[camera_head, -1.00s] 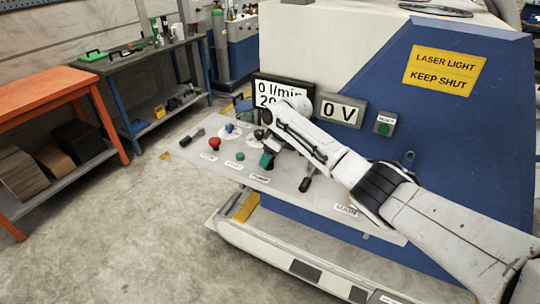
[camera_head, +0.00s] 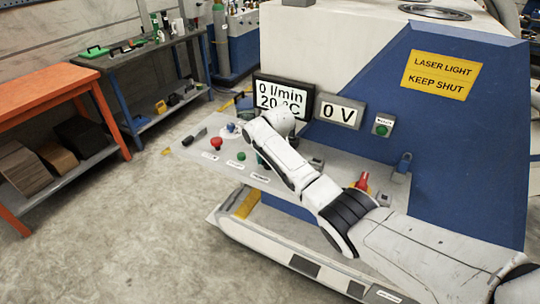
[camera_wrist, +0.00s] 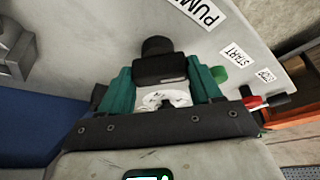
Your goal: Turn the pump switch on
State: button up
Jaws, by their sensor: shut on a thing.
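The pump switch is a black knob (camera_wrist: 158,68) on the sloping grey control panel, close to the partly seen PUMP label (camera_wrist: 198,10). In the wrist view it stands between the two teal fingers of my gripper (camera_wrist: 161,88), which is shut on it. In the head view my gripper (camera_head: 261,160) is mostly hidden behind my own arm, and the switch is hidden too. The display (camera_head: 282,93) above the panel reads 0 l/min and 20 °C.
A green button (camera_wrist: 218,73) by the START label and a red button (camera_wrist: 247,97) lie beside the gripper. A red switch on yellow (camera_head: 362,183) stands at the panel's right. A second display (camera_head: 338,111) reads 0 V. Open floor lies left.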

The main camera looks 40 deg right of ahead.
jog(key=m+b, duration=0.1)
jog(key=m, duration=0.1)
jog(key=m+h+b, duration=0.1)
jog(key=m, duration=0.1)
jog(key=shift+w+a+f+m+g+h+b, duration=0.2)
jog(key=shift+m+g+h+b, duration=0.1)
jog(key=shift+g, duration=0.1)
jog(key=m+g+b, duration=0.1)
jog(key=m+b, duration=0.1)
jog(key=shift+r+m+h+b, duration=0.1)
jog(key=shift+m+h+b, duration=0.2)
jog(key=shift+m+b, duration=0.1)
jog(key=shift+r+m+g+b, duration=0.15)
jog(key=shift+m+g+b, duration=0.15)
jog(key=shift+m+b, duration=0.5)
jog(key=o, duration=1.1)
jog(key=shift+c, duration=0.2)
jog(key=v, duration=1)
jog(key=shift+a+r+b, duration=0.25)
jog(key=shift+r+b, duration=0.05)
jog(key=shift+r, duration=0.05)
